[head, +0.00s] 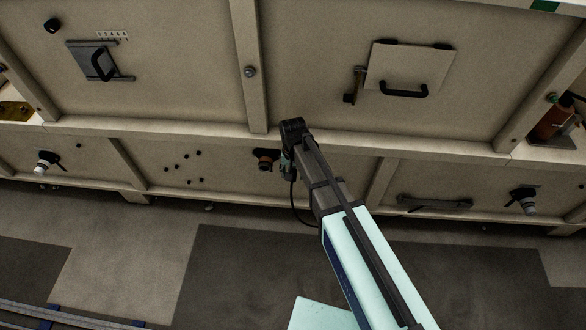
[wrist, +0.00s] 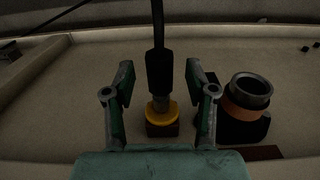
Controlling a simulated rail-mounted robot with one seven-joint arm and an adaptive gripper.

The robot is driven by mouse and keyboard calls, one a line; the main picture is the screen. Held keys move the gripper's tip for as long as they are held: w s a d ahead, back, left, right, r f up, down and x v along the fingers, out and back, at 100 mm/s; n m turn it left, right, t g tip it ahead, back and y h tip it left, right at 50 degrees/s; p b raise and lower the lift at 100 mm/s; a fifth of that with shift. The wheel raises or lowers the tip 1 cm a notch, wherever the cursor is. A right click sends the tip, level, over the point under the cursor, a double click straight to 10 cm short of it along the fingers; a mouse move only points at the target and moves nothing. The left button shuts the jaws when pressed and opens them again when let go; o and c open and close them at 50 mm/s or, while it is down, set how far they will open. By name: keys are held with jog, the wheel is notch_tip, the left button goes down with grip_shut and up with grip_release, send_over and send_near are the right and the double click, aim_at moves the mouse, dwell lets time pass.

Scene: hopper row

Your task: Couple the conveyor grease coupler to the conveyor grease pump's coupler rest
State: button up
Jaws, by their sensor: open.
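In the wrist view a black coupler (wrist: 159,72) with a hose from its top stands upright between the fingers of my gripper (wrist: 158,84). The fingers are apart, one on each side, with a visible gap to the coupler. Its grey metal lower end meets a yellow ring (wrist: 161,113) on a dark red-brown block (wrist: 162,129); whether it is locked there I cannot tell. To the right is an open grey socket (wrist: 248,92) with an orange band on a black mount. In the head view my gripper (head: 287,163) is at the lower panel, hiding the coupler.
An orange-banded fitting (head: 266,158) is just left of my gripper in the head view. White-tipped fittings (head: 45,163) (head: 525,200) stick out farther left and right. Above are a handled hatch (head: 408,70) and a ledge (head: 350,144).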

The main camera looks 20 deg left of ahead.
grip_shut()
dwell(0.4)
jog(key=shift+s+d, duration=0.1)
jog(key=shift+s, duration=0.35)
jog(key=shift+s, duration=0.35)
jog(key=shift+s+d, duration=0.2)
jog(key=shift+s, duration=0.6)
jog(key=shift+s+d+p, duration=0.1)
jog(key=shift+s+p, duration=0.2)
jog(key=shift+s, duration=0.25)
